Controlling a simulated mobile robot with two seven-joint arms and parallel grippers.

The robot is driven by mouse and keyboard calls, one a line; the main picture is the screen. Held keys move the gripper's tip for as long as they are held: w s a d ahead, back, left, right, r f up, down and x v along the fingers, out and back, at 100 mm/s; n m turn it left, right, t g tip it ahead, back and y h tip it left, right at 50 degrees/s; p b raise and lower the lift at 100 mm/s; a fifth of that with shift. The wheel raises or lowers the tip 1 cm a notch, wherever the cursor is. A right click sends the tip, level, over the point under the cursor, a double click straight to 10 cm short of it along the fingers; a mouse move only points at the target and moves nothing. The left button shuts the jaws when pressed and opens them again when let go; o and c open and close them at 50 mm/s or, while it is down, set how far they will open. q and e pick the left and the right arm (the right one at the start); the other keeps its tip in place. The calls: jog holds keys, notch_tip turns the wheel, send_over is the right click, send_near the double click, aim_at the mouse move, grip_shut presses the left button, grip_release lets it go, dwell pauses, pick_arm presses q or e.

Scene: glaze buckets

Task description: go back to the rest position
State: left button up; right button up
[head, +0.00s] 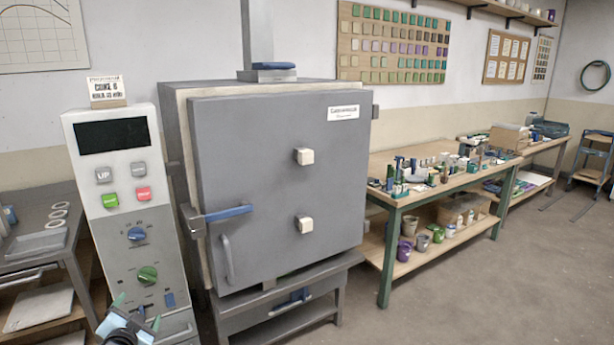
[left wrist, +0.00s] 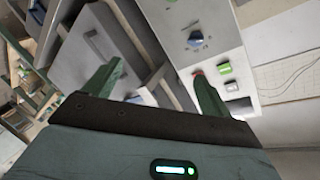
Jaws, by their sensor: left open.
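My left gripper (head: 136,306) is low at the left of the head view, in front of the lower part of the white control panel (head: 118,215). Its two green fingers are spread apart with nothing between them in the left wrist view (left wrist: 155,85). The panel has a dark screen, several coloured buttons, a blue knob (head: 137,234) and a green knob (head: 147,274). The large grey kiln (head: 265,180) stands right of the panel, its door closed and its blue-handled latch across the left edge. My right gripper is not in view.
A workbench (head: 384,225) crowded with small items stands right of the kiln, with buckets on its lower shelf. A dark table (head: 30,262) with rings and a tray is at the far left. The floor (head: 455,290) at the front right is clear.

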pick_arm(q)
jog(key=s+d+f+n+g+h, duration=0.35)
jog(key=s+d+f, duration=0.75)
jog(key=s+f, duration=0.4)
jog(key=s+d+f+g, duration=0.1)
jog(key=s+d+f, duration=0.1)
jog(key=s, duration=0.8)
jog(key=s+d+f+g+h, duration=0.1)
jog(key=s+d, duration=0.3)
jog(key=s, duration=0.6)
jog(key=s+d+f+g+h, duration=0.1)
jog(key=s+d+f, duration=0.2)
jog(key=s, duration=0.7)
jog(key=shift+d+n, duration=0.35)
jog(key=shift+d, duration=0.2)
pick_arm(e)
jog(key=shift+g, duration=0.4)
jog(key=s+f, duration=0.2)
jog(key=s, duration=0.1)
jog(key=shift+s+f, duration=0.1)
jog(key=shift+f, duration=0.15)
pick_arm(q)
jog(key=shift+s, duration=0.1)
